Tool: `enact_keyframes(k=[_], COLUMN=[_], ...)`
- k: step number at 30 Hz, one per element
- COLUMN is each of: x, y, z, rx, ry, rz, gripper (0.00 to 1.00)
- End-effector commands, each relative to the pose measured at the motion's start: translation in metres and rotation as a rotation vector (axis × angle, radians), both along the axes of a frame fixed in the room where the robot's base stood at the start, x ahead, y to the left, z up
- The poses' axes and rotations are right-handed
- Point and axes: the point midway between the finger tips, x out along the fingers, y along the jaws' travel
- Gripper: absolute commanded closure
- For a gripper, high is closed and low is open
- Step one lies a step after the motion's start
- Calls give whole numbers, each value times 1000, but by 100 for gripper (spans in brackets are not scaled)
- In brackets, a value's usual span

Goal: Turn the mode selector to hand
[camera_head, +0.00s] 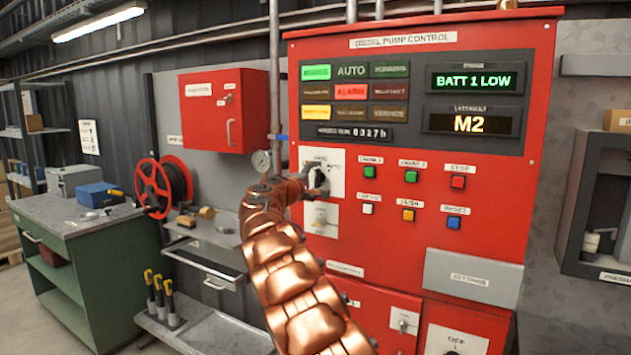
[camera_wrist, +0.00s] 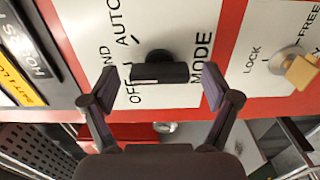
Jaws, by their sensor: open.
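The mode selector (camera_wrist: 160,68) is a black knob with a bar handle on a white plate marked MODE, OFF and AUTO. A partly covered label ending in ND shows beside my left finger. The bar's left end lies at the OFF label; the knob's exact pointer is hard to make out. My gripper (camera_wrist: 161,82) is open, with one finger on each side of the knob and gaps between. In the head view the white selector plate (camera_head: 335,160) is on the red panel, and my copper arm reaches up to it, hiding part of the knob.
A yellowish key or padlock (camera_wrist: 300,70) on the LOCK/FREE plate sits close to the right finger. The red diesel pump control panel (camera_head: 480,170) has coloured push buttons and a display reading BATT 1 LOW.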

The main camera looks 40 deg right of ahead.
Motion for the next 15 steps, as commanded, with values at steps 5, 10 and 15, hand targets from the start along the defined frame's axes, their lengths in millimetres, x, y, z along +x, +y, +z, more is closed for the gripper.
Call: enact_keyframes(k=[5,10,15], x=[-3,-9,-14], y=[12,28,47], z=[1,2,1], rx=[-1,-4,-2], ry=[-1,2,2], rz=[2,-1,0], gripper=[13,13,13])
